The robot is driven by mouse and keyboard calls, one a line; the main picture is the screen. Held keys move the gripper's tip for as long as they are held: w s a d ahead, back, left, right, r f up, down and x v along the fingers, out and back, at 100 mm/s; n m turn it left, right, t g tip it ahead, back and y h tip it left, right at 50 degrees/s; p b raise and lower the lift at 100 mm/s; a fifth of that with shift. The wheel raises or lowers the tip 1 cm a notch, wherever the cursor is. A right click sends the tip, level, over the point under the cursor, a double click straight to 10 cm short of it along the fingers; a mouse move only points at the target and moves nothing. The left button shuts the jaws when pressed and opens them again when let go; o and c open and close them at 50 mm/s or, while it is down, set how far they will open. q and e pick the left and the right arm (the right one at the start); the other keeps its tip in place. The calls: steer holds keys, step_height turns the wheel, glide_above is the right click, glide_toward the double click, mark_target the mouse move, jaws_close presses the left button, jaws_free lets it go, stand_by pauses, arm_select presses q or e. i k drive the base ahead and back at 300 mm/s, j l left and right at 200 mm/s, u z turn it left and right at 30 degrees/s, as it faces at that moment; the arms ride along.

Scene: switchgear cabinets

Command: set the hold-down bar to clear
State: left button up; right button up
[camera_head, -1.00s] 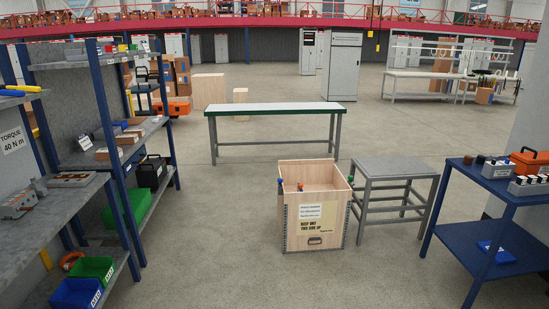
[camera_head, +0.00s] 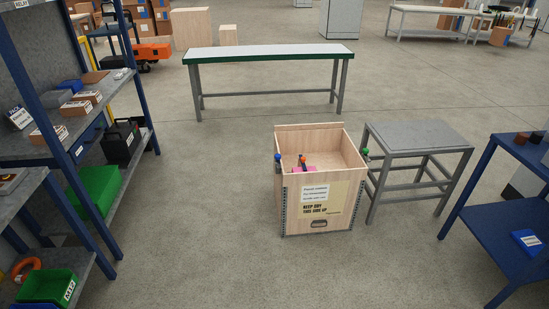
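An open-topped wooden crate (camera_head: 343,207) stands on the floor, right of centre, with a paper label on its front. A blue-topped knob (camera_head: 277,158) is at its left side and a green-topped knob (camera_head: 365,152) at its right side. An orange-topped handle (camera_head: 302,160) shows at the crate's opening, near a pink thing (camera_head: 309,168) inside. I cannot tell which part is the hold-down bar or how it is set. The lower inside of the crate is hidden by its front wall. Neither of my grippers is in view.
A grey stool-like table (camera_head: 418,135) stands close to the crate's right. A blue bench (camera_head: 500,235) is at the right edge. A long green-edged table (camera_head: 270,54) stands behind. Shelving (camera_head: 105,175) lines the left. The floor in front and left of the crate is clear.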

mark_target(303, 159)
steer(key=i+z, duration=0.15)
steer(key=i, duration=0.25)
steer(key=i+j+z, duration=0.15)
steer(key=i, duration=0.2)
steer(key=i+u, duration=0.15)
steer(key=i, duration=0.5)
steer(key=i+l+u, duration=0.15)
steer(key=i, duration=0.5)
steer(key=i+l+u, duration=0.15)
steer(key=i, duration=0.5)
